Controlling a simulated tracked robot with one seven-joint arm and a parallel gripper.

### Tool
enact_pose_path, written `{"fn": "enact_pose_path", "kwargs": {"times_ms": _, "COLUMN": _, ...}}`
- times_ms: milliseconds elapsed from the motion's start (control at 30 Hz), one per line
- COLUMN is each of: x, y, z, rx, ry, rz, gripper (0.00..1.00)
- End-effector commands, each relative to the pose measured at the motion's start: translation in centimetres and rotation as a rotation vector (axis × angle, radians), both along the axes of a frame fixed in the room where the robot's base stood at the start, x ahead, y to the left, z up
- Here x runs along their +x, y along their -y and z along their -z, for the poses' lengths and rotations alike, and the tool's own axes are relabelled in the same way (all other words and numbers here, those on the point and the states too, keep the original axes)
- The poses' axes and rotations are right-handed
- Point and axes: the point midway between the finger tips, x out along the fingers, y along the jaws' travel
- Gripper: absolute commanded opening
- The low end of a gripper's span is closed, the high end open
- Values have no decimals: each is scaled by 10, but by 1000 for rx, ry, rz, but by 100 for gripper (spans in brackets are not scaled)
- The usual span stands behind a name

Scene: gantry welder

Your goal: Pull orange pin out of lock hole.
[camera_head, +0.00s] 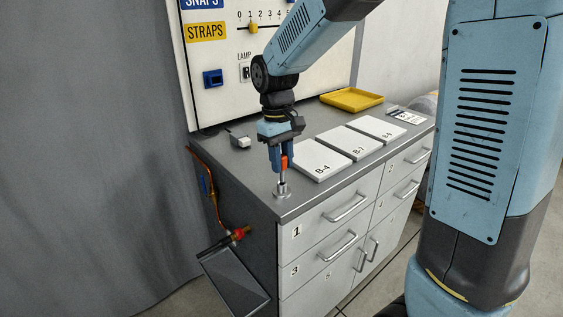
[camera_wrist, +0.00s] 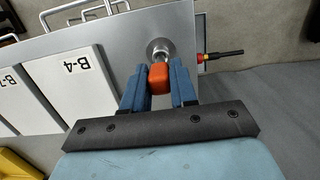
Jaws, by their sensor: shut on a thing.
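The orange pin (camera_head: 284,163) is upright between the fingers of my gripper (camera_head: 281,158), at the near left corner of the cabinet top. In the wrist view the orange pin (camera_wrist: 159,78) sits between the two blue fingers of my gripper (camera_wrist: 159,84), which is shut on it. The metal lock (camera_head: 282,188) is a round grey fitting on the cabinet top directly below the pin. It also shows in the wrist view (camera_wrist: 156,47), past the pin. A grey shank runs between the orange part and the fitting; I cannot tell how deep it sits in the hole.
White plates B-4 (camera_head: 318,159) and B-7 (camera_head: 349,143) and a third lie right of my gripper. A yellow tray (camera_head: 351,99) is at the back. A small grey block (camera_head: 240,141) stands left. A copper pipe with a red valve (camera_head: 239,234) runs down the cabinet's left side.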

Motion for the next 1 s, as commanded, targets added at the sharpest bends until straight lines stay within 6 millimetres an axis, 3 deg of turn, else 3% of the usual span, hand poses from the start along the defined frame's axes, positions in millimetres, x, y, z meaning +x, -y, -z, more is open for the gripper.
{"fn": "enact_pose_path", "kwargs": {"times_ms": 1000, "x": 0, "y": 0, "z": -24, "rx": 1, "ry": 1, "rz": 0, "gripper": 0}}
